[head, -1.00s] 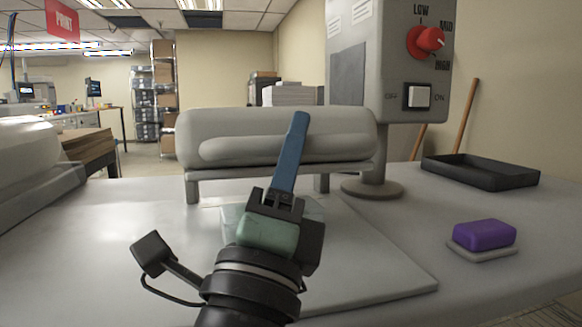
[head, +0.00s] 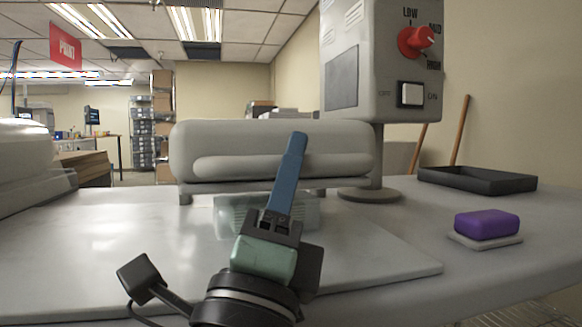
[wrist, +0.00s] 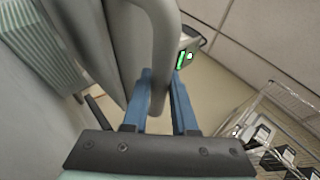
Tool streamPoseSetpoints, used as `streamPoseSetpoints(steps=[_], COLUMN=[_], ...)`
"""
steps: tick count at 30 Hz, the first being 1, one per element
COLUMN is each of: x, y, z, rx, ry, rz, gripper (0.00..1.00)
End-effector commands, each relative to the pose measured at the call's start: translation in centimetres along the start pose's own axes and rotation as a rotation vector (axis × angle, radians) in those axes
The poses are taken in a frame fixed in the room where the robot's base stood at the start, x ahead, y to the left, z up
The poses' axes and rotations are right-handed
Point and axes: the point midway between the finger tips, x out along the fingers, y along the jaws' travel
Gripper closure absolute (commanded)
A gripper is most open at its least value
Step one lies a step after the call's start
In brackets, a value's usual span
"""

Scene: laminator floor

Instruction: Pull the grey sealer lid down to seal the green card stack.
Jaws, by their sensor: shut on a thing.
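The grey sealer lid (head: 225,140) is a wide rounded block raised on short legs, with a long grip bar across its front. My gripper (head: 297,140) reaches up to the lid's front from below. In the wrist view its blue fingers (wrist: 160,88) are shut on either side of the grey bar (wrist: 163,50). The pale green card stack (head: 232,215) lies under the lid, partly hidden by my gripper. A gap shows between lid and worktop. Pale green ridges, probably the stack (wrist: 30,70), show at the left of the wrist view.
A grey control box (head: 385,60) with a red knob (head: 416,41) and white switch (head: 411,94) stands behind on the right. A purple block (head: 487,224) on a pad and a black tray (head: 477,180) lie at right. The worktop at front left is clear.

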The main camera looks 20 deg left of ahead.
Motion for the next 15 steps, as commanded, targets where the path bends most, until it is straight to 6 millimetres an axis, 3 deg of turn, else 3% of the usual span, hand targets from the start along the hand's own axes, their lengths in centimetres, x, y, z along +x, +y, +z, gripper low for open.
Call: streamPoseSetpoints(steps=[4,5,6,15], x=[0.0,0.0,0.0,0.0], y=[0.26,0.26,0.26,0.19], z=[0.0,0.0,0.0,0.0], rx=[-0.001,-0.001,0.0,0.0], ry=[0.001,0.001,0.001,0.0], rz=[0.007,0.007,0.007,0.005], gripper=[1.0,0.71,0.63,0.62])
